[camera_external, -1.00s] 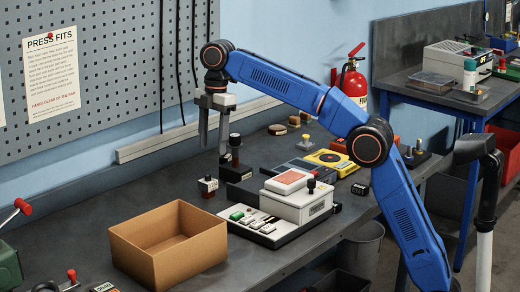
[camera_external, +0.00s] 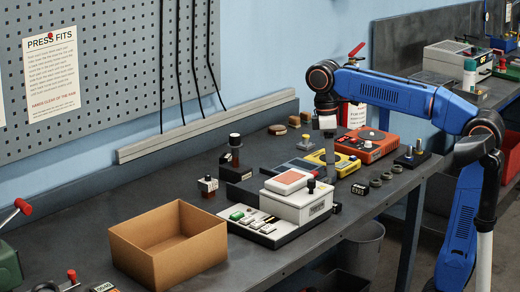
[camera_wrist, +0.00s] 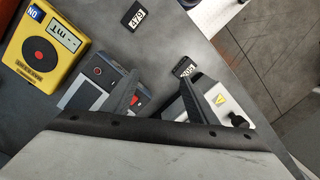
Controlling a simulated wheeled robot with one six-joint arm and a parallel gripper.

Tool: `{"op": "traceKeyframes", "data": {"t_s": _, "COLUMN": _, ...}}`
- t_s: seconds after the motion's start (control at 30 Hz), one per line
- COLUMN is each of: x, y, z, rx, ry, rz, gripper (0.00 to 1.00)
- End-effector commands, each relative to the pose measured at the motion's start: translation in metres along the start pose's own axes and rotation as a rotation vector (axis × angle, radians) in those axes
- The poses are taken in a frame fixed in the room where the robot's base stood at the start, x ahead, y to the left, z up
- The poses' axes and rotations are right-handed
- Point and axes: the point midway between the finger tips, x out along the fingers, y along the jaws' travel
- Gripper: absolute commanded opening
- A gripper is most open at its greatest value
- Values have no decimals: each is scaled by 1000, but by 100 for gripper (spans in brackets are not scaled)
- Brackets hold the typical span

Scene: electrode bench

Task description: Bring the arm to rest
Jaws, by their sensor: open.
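My blue arm is raised over the right part of the dark bench. My gripper (camera_external: 329,172) points down above the area of the yellow device (camera_external: 345,166), and its fingers overlap that device in the external view. In the wrist view, my gripper (camera_wrist: 161,80) shows two dark fingers spread apart with nothing between them but bare bench. The yellow device (camera_wrist: 42,50) lies to the left there, and a grey device (camera_wrist: 93,82) and a white device (camera_wrist: 232,100) lie beside the fingers.
An open cardboard box (camera_external: 208,236) stands at the bench front. A white unit with a red top (camera_external: 300,205) stands mid-bench. An orange-red device (camera_external: 372,150), small dark rings (camera_external: 387,176) and a black tag (camera_external: 360,189) lie on the right.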

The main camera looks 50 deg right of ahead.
Motion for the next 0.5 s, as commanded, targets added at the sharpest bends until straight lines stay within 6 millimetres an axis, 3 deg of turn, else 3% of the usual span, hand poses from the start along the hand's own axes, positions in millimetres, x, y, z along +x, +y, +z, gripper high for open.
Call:
{"op": "traceKeyframes", "data": {"t_s": 0.03, "x": 11, "y": -4, "z": 21, "rx": 46, "ry": -9, "rz": 1, "gripper": 53}}
{"op": "traceKeyframes", "data": {"t_s": 0.2, "x": 50, "y": -16, "z": 82, "rx": 208, "ry": -40, "rz": 8, "gripper": 53}}
{"op": "traceKeyframes", "data": {"t_s": 0.3, "x": 73, "y": -24, "z": 111, "rx": 291, "ry": -57, "rz": 12, "gripper": 53}}
{"op": "traceKeyframes", "data": {"t_s": 0.5, "x": 106, "y": -34, "z": 151, "rx": 405, "ry": -79, "rz": 21, "gripper": 53}}
